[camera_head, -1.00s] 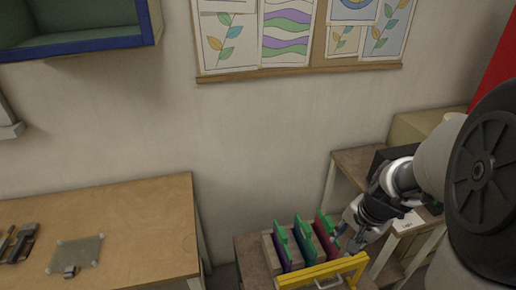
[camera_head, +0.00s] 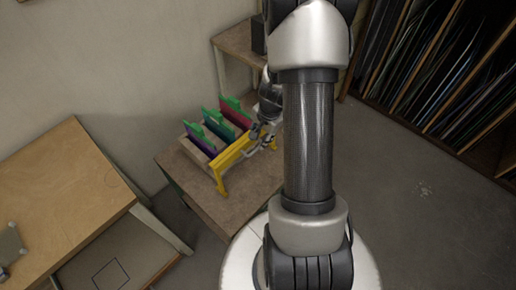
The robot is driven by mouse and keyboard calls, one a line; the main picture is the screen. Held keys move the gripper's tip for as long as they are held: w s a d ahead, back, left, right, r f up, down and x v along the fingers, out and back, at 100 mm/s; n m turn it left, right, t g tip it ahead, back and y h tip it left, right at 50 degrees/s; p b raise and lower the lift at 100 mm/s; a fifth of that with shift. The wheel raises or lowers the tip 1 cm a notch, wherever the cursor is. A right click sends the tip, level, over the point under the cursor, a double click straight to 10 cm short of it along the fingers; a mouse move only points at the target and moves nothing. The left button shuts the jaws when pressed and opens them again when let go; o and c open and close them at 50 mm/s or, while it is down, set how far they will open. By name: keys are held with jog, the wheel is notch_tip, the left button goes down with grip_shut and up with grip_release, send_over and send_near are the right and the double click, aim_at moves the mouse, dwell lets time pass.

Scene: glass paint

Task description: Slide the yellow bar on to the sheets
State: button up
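The yellow bar (camera_head: 230,155) runs along the near right side of a small rack, with a yellow leg at its near end. The sheets stand upright behind it: a purple sheet (camera_head: 199,141), a dark teal sheet (camera_head: 216,124) and a maroon sheet (camera_head: 236,109), each with a green piece at its upper edge. My gripper (camera_head: 258,137) is at the far right part of the bar, close to it or touching it. Its fingers are small and partly hidden by my arm, so I cannot tell whether they hold the bar.
The rack stands on a low brown table (camera_head: 240,192). A wooden table (camera_head: 60,190) is at the left, with a gap between the two. Another small table (camera_head: 235,42) stands behind. Tall shelves of upright sheets (camera_head: 445,75) are at the upper right. Grey floor (camera_head: 400,200) is clear at right.

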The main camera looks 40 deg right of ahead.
aim_at(257, 148)
jog(key=f+b, duration=0.1)
jog(key=f, duration=0.2)
jog(key=w+f+b, duration=0.1)
jog(key=f, duration=0.2)
jog(key=shift+w+f, duration=0.1)
grip_shut()
dwell(0.6)
